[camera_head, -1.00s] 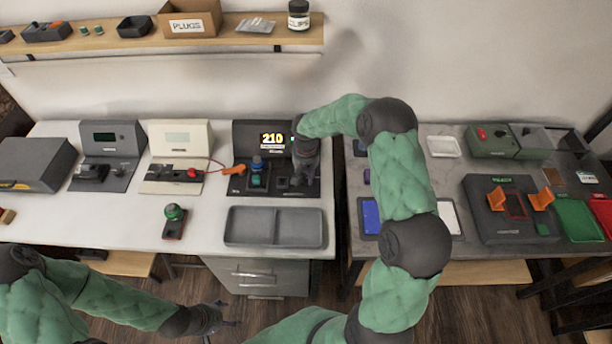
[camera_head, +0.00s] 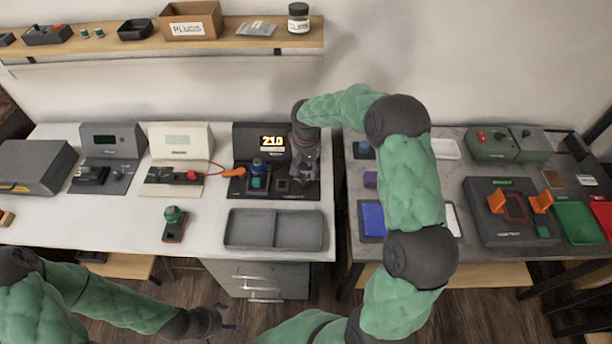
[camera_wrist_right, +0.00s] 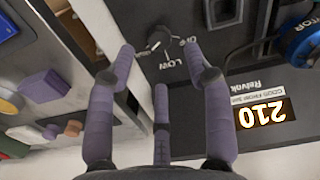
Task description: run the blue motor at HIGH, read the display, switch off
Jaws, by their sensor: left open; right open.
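The blue motor (camera_head: 258,165) stands upright on the dark test stand (camera_head: 245,188); part of its blue rim (camera_wrist_right: 300,38) shows at the right wrist view's upper right. The stand's lit display (camera_head: 272,141) reads 210, and also shows upside down in the wrist view (camera_wrist_right: 262,114). My right gripper (camera_head: 303,176) is over the stand's right side. In the wrist view its open, empty fingers (camera_wrist_right: 158,50) spread around a small dark knob (camera_wrist_right: 159,40) with a LOW label beside it. The knob's exact setting is hard to tell. My left gripper (camera_head: 222,316) is open and empty, low in front of the white table.
A grey two-part tray (camera_head: 275,246) lies in front of the stand. An orange connector with a red lead (camera_head: 234,172) lies at the stand's left edge. The right table holds a board fixture (camera_head: 510,235).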

